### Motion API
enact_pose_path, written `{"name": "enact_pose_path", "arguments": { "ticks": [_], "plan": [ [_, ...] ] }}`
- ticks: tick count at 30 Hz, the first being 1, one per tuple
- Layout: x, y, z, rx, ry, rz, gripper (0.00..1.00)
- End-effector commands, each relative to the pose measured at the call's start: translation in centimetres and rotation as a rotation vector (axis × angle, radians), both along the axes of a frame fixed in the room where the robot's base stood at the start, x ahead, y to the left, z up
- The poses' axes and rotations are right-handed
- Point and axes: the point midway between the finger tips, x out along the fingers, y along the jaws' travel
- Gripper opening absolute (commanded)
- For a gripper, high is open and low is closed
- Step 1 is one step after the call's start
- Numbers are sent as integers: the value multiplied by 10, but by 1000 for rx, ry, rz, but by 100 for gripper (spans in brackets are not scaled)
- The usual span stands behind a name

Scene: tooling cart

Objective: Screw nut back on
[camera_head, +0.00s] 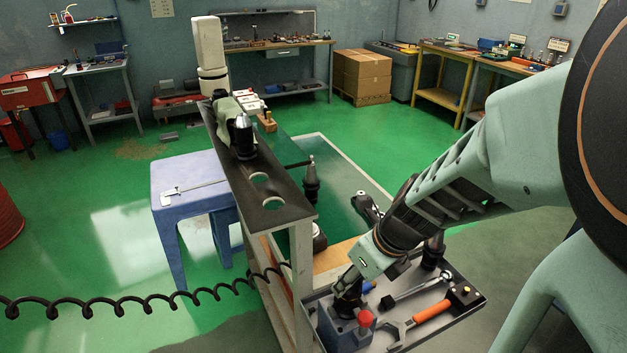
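My gripper (350,296) points down over the tray at the lower middle of the head view. Its dark fingers are right above or at the top of a blue block-shaped fixture (338,334) with a red knob (365,318). The fingers are small and dark, so I cannot tell whether they are open or shut, or whether they touch anything. I cannot make out a nut; the gripper may be hiding it. A spanner with an orange handle (432,312) lies in the tray to the right of the fixture.
The grey tray (474,286) also holds a dark-handled tool (420,287) and a small black button box (462,293). The cart's dark top plate (268,185) has empty holes and holds a tool holder (243,137). A blue stool (190,185) with a caliper stands left.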

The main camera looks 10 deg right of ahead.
Motion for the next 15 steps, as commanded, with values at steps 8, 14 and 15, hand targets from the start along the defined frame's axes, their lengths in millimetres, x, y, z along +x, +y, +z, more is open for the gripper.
{"name": "enact_pose_path", "arguments": {
  "ticks": [8, 14, 15],
  "plan": [
    [0, 0, 6, -3, 0, -153, 1],
    [-1, 1, 6, -3, 1, -306, 1],
    [0, 1, 3, -4, -1, -327, 1]
  ]
}}
